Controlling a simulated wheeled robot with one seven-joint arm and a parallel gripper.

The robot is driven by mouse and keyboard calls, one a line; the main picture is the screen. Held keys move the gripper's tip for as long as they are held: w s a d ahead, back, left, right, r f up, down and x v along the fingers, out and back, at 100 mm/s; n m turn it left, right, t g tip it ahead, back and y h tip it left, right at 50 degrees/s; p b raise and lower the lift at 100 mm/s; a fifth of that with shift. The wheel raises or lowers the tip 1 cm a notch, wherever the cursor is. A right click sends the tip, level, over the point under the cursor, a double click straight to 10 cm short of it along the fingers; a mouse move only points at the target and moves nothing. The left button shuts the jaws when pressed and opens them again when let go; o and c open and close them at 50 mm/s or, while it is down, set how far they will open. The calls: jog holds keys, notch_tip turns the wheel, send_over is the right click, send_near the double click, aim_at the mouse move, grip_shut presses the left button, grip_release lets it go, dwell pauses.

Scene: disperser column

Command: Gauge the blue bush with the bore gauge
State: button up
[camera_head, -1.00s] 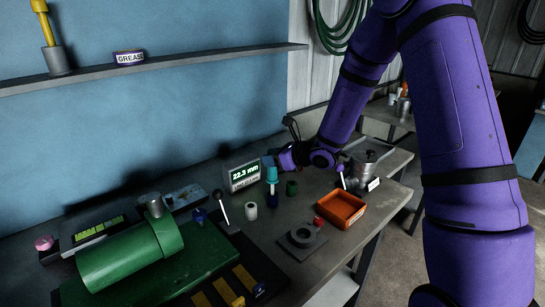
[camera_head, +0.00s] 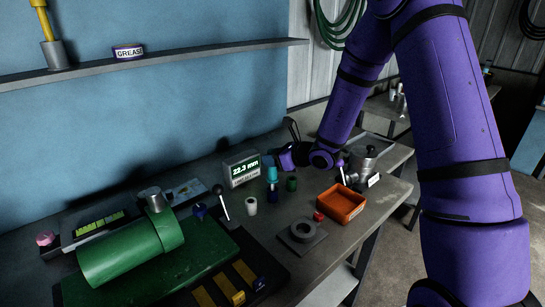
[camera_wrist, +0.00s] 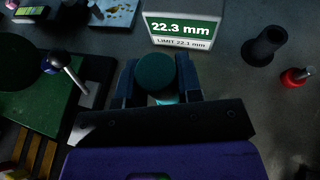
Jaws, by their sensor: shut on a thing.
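My gripper (camera_head: 272,166) is shut on the bore gauge (camera_head: 271,175), which has a teal handle. The gauge stands upright over the blue bush (camera_head: 272,194) on the bench. Its lower end meets the bush top; how deep it sits inside cannot be told. In the wrist view the round teal top of the gauge (camera_wrist: 156,72) is between the two fingers, and it hides the blue bush. The gauge display (camera_head: 242,170) stands behind and reads 22.3 mm; in the wrist view it (camera_wrist: 181,30) also shows LIMIT 22.1 mm.
A white bush (camera_head: 251,206) and a green bush (camera_head: 291,184) stand on either side. An orange tray (camera_head: 342,204), a small red part (camera_head: 319,216) and a grey plate with a ring (camera_head: 302,237) lie to the right. A green machine (camera_head: 130,250) with a lever fills the left.

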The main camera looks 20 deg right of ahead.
jog(key=shift+f, duration=0.4)
jog(key=shift+r, duration=0.1)
dwell(1.0)
